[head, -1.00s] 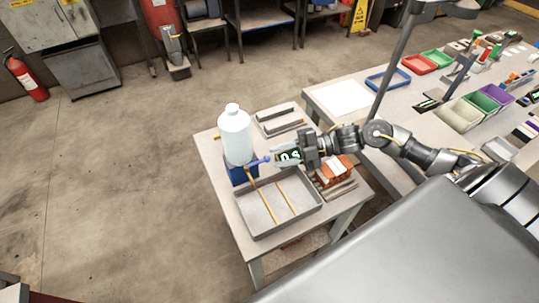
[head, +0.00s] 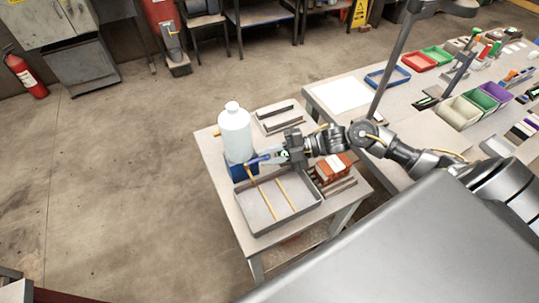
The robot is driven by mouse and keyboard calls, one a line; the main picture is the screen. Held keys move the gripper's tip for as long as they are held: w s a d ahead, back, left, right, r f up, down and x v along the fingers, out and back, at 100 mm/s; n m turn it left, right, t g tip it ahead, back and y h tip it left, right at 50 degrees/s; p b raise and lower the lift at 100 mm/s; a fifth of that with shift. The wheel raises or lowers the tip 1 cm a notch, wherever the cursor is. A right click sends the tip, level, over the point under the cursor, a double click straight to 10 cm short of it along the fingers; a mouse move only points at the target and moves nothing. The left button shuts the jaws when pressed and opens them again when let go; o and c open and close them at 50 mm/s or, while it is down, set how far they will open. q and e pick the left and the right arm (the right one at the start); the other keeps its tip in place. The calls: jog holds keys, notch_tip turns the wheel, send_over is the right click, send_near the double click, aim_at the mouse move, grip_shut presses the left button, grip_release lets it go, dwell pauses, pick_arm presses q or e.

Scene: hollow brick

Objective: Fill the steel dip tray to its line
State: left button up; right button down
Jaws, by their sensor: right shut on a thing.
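The steel dip tray (head: 297,208) is a shallow grey rectangle on a small table, with two yellowish rods lying in it. I cannot make out its line or any liquid in it. A white bottle (head: 235,135) stands upright on a blue stand (head: 237,172) at the tray's back left corner. A blue tap (head: 256,160) sticks out from below the bottle toward the right, over the tray's back edge. My right gripper (head: 272,157) reaches in from the right and is shut on the blue tap's handle; its fingers partly hide it. My left gripper is out of view.
Orange hollow bricks (head: 333,166) with a white piece on top sit right of the tray, close under my right arm. A small grey tray (head: 276,118) lies behind. A larger bench (head: 410,88) with coloured bins stands right. The floor at left is clear.

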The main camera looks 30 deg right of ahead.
jog(key=shift+s+a+r+m+t+h+p, duration=0.2)
jog(key=shift+s+m+t+h+p, duration=0.3)
jog(key=shift+m+t+p, duration=0.6)
jog(key=shift+s+f+m+t+h+p, duration=0.15)
jog(key=shift+s+m+t+h+p, duration=0.25)
jog(key=shift+t+p, duration=0.3)
jog(key=shift+w, duration=0.1)
jog(key=c, duration=1.5)
grip_release()
